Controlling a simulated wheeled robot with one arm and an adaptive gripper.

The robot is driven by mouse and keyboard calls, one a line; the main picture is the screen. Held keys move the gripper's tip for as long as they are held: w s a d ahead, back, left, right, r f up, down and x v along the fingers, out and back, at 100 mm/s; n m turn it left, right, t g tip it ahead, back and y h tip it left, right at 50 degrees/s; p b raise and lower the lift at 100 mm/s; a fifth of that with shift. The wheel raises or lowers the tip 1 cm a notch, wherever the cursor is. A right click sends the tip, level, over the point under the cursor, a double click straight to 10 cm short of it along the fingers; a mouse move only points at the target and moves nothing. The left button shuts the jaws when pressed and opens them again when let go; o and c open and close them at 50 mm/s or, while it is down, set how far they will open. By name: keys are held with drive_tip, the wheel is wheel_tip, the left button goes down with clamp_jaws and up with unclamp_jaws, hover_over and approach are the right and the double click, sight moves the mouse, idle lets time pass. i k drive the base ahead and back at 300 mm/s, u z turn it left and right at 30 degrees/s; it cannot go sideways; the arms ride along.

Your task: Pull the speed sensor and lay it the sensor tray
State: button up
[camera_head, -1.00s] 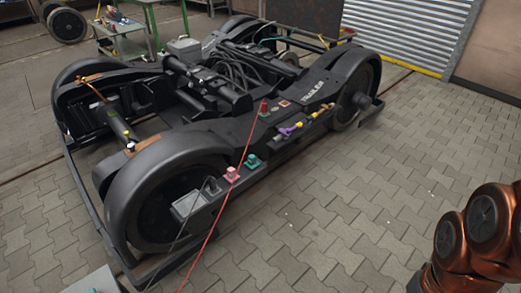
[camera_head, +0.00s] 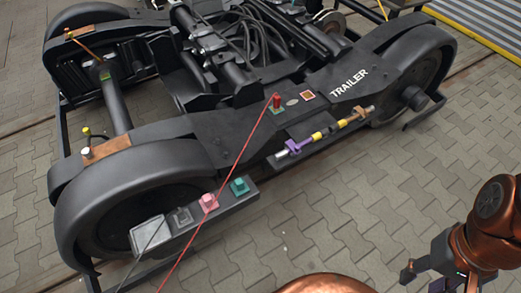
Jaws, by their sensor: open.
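I cannot tell for sure which part is the speed sensor. A red plug-like part (camera_head: 276,102) stands upright on the black bogie frame (camera_head: 230,140), with a red cable running from it down to the lower left. A pink block (camera_head: 208,203) and a teal block (camera_head: 239,186) sit on a dark ledge along the frame's near side. A light grey square piece (camera_head: 147,234) is at the ledge's left end, with a dark cable across it; whether it is the sensor tray is unclear. My gripper (camera_head: 421,280) is open and empty at the lower right, over the paving, apart from the bogie.
A purple and yellow rod assembly (camera_head: 328,134) lies along the frame's near side. Wheels under black guards (camera_head: 135,175) stand at both ends. The loose cables cross the near side. Paved floor (camera_head: 350,220) is clear between the bogie and my arm.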

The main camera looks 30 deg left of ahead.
sight(239, 183)
drive_tip(key=i, duration=0.95)
drive_tip(key=u, duration=3.8)
